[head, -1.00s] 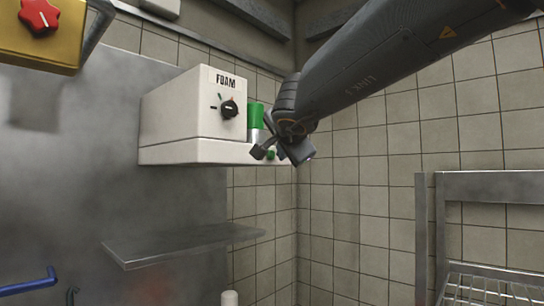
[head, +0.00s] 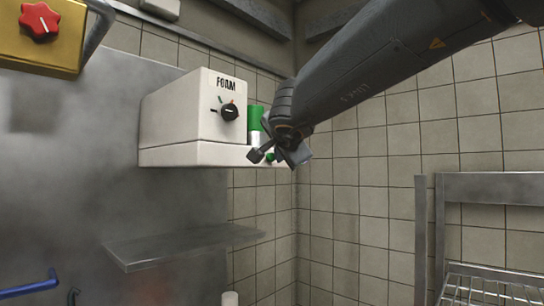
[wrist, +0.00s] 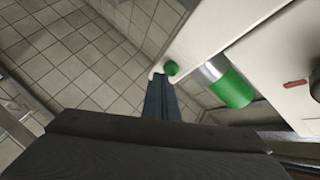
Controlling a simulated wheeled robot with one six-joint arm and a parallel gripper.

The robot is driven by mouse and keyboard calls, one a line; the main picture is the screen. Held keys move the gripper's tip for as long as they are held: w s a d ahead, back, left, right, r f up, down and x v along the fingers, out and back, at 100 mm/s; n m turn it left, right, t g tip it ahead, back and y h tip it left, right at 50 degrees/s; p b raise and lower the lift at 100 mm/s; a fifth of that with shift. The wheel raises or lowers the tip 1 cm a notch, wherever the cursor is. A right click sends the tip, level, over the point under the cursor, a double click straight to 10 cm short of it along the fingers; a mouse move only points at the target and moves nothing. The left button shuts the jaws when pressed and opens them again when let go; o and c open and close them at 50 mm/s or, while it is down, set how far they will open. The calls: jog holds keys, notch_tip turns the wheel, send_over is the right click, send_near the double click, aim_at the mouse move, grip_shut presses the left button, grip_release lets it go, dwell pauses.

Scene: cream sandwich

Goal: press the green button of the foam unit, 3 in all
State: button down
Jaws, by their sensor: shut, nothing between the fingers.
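The cream foam unit (head: 185,120), labelled FOAM, hangs on the wall left of the corner, with a dark knob (head: 229,111) on its front. A small round green button (head: 270,157) sits on its low ledge, partly hidden by my gripper; the button (wrist: 171,68) also shows in the wrist view. My gripper (head: 256,155) is shut and empty, with its tips right by the button. In the wrist view the closed fingers (wrist: 158,80) end just beside and below the button. I cannot tell whether they touch it.
A green and silver cylinder (head: 255,122) stands beside the knob, close to my gripper. A metal shelf (head: 185,246) lies below the unit. A yellow box with a red knob (head: 39,20) is at upper left. A metal rack (head: 490,187) stands at right.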

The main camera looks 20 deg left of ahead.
jog(key=shift+w+a+p, duration=0.2)
jog(key=shift+a+p, duration=0.1)
jog(key=shift+a, duration=0.1)
dwell(0.8)
jog(key=shift+s+d, duration=0.35)
jog(key=shift+d, duration=0.45)
jog(key=d, duration=0.1)
jog(key=s+d+p, duration=0.1)
jog(key=d, duration=0.1)
jog(key=s+d, duration=0.1)
jog(key=shift+d+p, duration=0.35)
dwell(2.6)
